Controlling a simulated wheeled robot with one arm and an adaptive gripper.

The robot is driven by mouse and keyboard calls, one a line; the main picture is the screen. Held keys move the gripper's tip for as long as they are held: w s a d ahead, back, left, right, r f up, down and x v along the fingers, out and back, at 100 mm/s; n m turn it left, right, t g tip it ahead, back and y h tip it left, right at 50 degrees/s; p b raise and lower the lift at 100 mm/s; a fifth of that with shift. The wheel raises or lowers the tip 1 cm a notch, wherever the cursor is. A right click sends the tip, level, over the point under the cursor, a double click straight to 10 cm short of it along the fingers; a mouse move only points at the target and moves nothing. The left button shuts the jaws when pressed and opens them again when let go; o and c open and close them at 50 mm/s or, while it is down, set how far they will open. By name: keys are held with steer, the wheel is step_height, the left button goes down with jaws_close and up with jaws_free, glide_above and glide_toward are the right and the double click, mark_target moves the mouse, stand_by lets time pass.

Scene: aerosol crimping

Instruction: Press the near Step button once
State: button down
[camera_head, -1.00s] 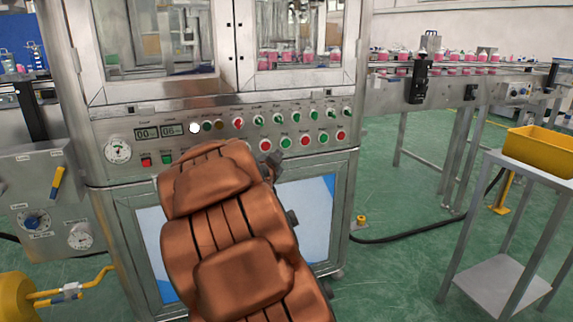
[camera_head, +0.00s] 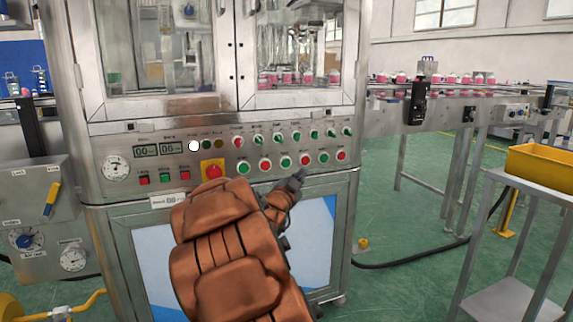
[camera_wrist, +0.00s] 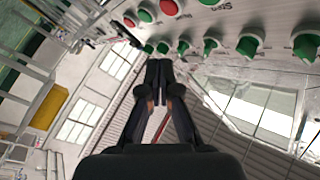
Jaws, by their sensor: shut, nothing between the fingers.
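The control panel (camera_head: 222,133) on the machine front carries a lower row of round green and red buttons, including a green one (camera_head: 286,162) and a red one (camera_head: 305,159). Their labels are too small to read, so I cannot tell which is the near Step button. My gripper (camera_head: 299,175) is shut and empty, its tip just below these two buttons in the picture. Contact cannot be judged. In the wrist view the closed fingertips (camera_wrist: 158,64) point towards the panel's edge, with green buttons and knobs (camera_wrist: 183,47) beyond and to the right.
A red mushroom button on a yellow plate (camera_head: 213,171) sits left of the row. Green selector knobs (camera_head: 295,136) line the row above. A conveyor (camera_head: 450,92) with pink-and-white cans and a cart with a yellow bin (camera_head: 540,165) stand right.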

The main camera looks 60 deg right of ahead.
mark_target(288, 167)
steer(key=w+d+p, duration=0.1)
steer(key=w, duration=0.1)
steer(key=w+d+p, duration=0.1)
steer(key=w+d, duration=0.1)
steer(key=w+d+p, duration=0.1)
steer(key=w+p, duration=0.1)
steer(key=shift+w+d, duration=0.15)
steer(key=shift+w, duration=0.15)
steer(key=shift+w+d+p, duration=0.1)
steer(key=shift+w+p, duration=0.05)
steer(key=shift+p, duration=0.15)
stand_by(1.2)
steer(key=shift+w+d, duration=0.15)
steer(key=shift+w, duration=0.05)
